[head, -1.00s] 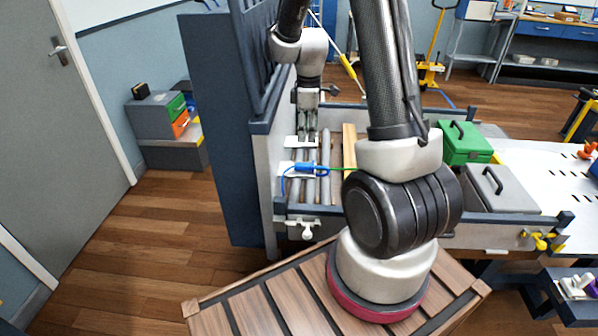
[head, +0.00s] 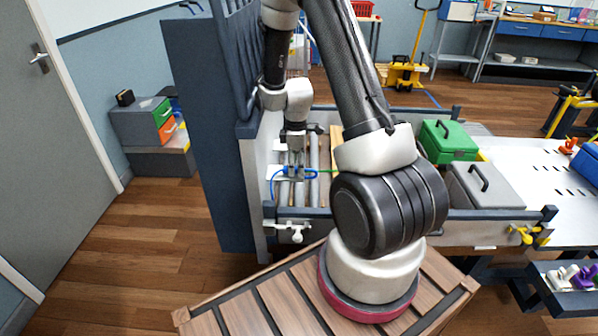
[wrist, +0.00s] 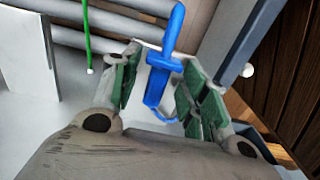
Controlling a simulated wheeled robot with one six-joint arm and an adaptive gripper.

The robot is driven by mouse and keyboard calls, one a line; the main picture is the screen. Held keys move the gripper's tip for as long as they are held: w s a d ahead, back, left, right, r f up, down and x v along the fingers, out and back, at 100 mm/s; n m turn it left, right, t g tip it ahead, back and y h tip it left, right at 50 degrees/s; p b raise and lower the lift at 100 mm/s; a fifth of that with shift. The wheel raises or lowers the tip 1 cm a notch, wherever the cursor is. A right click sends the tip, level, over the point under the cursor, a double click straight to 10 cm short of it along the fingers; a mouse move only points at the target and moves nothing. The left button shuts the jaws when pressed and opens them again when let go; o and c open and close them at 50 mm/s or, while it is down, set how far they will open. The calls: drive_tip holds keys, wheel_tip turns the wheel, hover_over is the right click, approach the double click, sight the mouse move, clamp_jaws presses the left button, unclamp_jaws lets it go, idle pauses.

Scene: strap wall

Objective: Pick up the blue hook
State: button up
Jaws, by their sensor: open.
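The blue hook (wrist: 165,62) lies between the two fingers of my gripper (wrist: 165,80) in the wrist view, with a gap on each side. Its long narrow part points away from the palm, and a blue loop shows near the right finger. In the head view the blue hook (head: 309,173) is on the rail tray beside the tall blue-grey panel, partly hidden by my gripper (head: 294,176), which points down over it. The fingers are open. I cannot tell the exact height of the fingertips over the tray.
Grey rails (wrist: 115,22), a white block (wrist: 27,55) and a green strap (wrist: 87,38) are near my gripper. The tall panel (head: 205,130) stands left of the tray. A green box (head: 447,141) and a grey box (head: 486,187) stand to the right.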

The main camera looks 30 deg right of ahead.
sight(296, 168)
drive_tip(key=c, duration=0.9)
drive_tip(key=shift+o, duration=0.2)
wheel_tip(296, 168, up, 10)
